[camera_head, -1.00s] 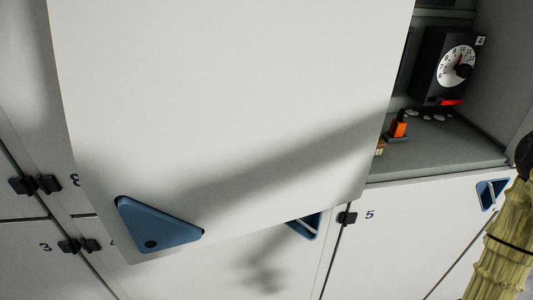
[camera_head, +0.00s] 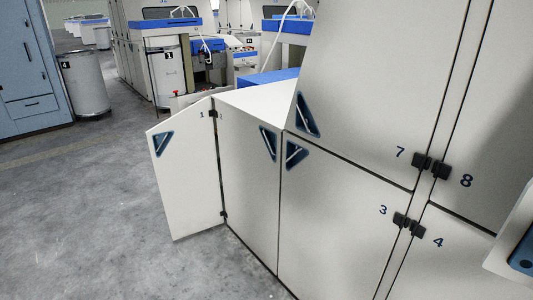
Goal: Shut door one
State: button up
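Door one (camera_head: 188,175) is a white panel at the far left end of the locker row, marked with a small "1" near its top hinge. It stands open, sticking out from the row at an angle, with its numbered front face towards me. Its blue triangular handle (camera_head: 162,144) is near its free left edge. The compartment behind it is hidden. My gripper is not in view.
Door two (camera_head: 248,175) and doors three (camera_head: 340,215) and seven (camera_head: 375,80) look shut. Grey floor (camera_head: 95,215) is clear at left; a metal can (camera_head: 86,85) and blue cabinet (camera_head: 30,75) stand beyond.

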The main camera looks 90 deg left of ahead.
aim_at(182, 147)
jog(key=k, duration=0.8)
jog(key=u, duration=3)
jog(key=i, duration=1.8)
jog(key=u, duration=0.55)
